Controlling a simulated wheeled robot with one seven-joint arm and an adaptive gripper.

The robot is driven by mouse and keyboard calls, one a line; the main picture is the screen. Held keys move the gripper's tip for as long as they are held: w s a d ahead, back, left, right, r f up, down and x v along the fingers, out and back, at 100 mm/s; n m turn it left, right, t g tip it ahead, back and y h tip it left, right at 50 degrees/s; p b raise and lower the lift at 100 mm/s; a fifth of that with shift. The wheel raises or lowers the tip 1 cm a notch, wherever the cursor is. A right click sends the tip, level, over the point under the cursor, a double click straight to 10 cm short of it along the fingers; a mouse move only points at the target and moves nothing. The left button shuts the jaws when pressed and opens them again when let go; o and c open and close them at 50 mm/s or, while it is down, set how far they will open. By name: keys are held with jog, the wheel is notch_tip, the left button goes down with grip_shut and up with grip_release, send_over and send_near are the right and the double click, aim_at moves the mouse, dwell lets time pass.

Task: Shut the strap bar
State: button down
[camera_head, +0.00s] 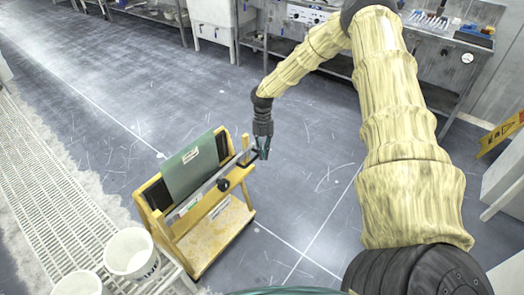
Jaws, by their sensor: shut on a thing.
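A yellow wooden cart (215,247) stands on the floor in the lower middle of the head view. A green platen (186,170) stands upright, slightly leaning, in its frame. The strap bar (205,200) runs along the near side of the cart, with a black knob (223,185) on it. My gripper (258,153) is at the right end of the bar, pointing down, and is shut on the bar's end. Its fingertips are small and dark here, so the exact contact is hard to make out. Whether the bar touches its catch cannot be told.
Steel benches (440,50) line the back. A yellow sign (499,134) stands at the right.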

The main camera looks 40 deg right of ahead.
notch_tip(320, 180, up, 10)
jog(key=b, duration=0.1)
jog(key=shift+w+d+b, duration=0.2)
jog(key=shift+w+b, duration=0.1)
jog(key=shift+w, duration=0.1)
jog(key=s+a+f+m+t, duration=0.1)
jog(key=s+a+f+m, duration=0.65)
jog(key=a+f, duration=0.3)
jog(key=s+a+f+m+t, duration=0.1)
jog(key=s+a+f+m, duration=0.65)
jog(key=a+f, duration=0.35)
jog(key=s+a+f+m+h, duration=0.1)
jog(key=s+a+m, duration=0.1)
jog(key=s+m, duration=0.5)
jog(key=s+a+f+m+t+h, duration=0.1)
jog(key=s+m, duration=0.7)
jog(key=s, duration=1)
jog(key=shift+s+a+f, duration=0.15)
jog(key=shift+s+a, duration=0.15)
jog(key=shift+a, duration=0.15)
